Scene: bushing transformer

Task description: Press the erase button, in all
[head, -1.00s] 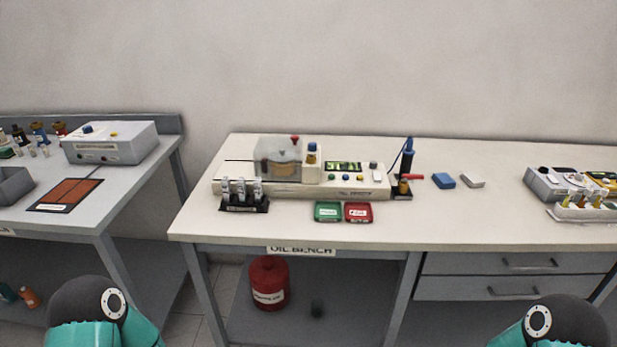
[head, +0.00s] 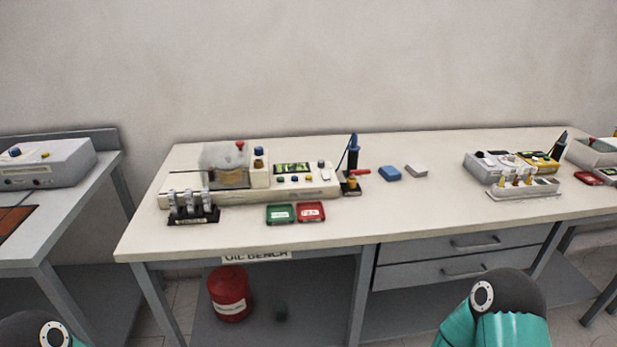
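The oil bench (head: 420,221) carries a long cream tester (head: 240,190) with a clear-covered chamber (head: 226,166), a green display (head: 292,168) and several small coloured buttons below it, including a yellow one (head: 294,179). Button labels are too small to read, so I cannot tell which is the erase button. Another grey device (head: 490,168) with a yellow unit (head: 540,161) stands at the right of the bench. Only teal and dark links of my arms show at the bottom edge; neither gripper is in view.
A green tray (head: 281,214) and a red tray (head: 311,211) lie before the tester. The front middle of the bench is clear. A red canister (head: 230,294) stands below.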

